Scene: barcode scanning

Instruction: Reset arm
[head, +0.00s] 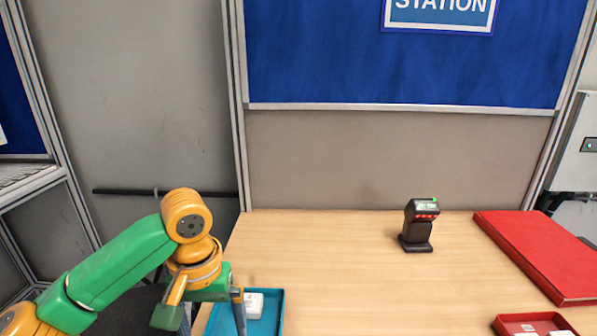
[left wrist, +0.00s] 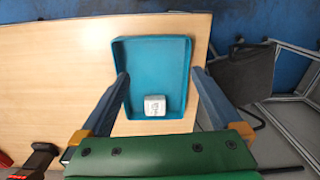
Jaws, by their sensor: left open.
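My left gripper (head: 205,312) is at the table's left edge in the head view, above a teal tray (head: 270,310). In the left wrist view, the gripper (left wrist: 160,88) is open, with its two fingers apart over the sides of the teal tray (left wrist: 151,44). Nothing is between the fingertips. A small white box (left wrist: 155,105) with dark print lies in the tray, near its lower edge in that view. The white box also shows in the head view (head: 254,304), partly hidden by a finger. My right gripper is not in view.
A black scanner (head: 416,226) stands upright on the wooden table (head: 340,275). A flat red object (head: 535,252) lies at the right. A red tray (head: 510,321) with white items is at the front right. The table's middle is clear. A chair (left wrist: 243,78) stands beside the table.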

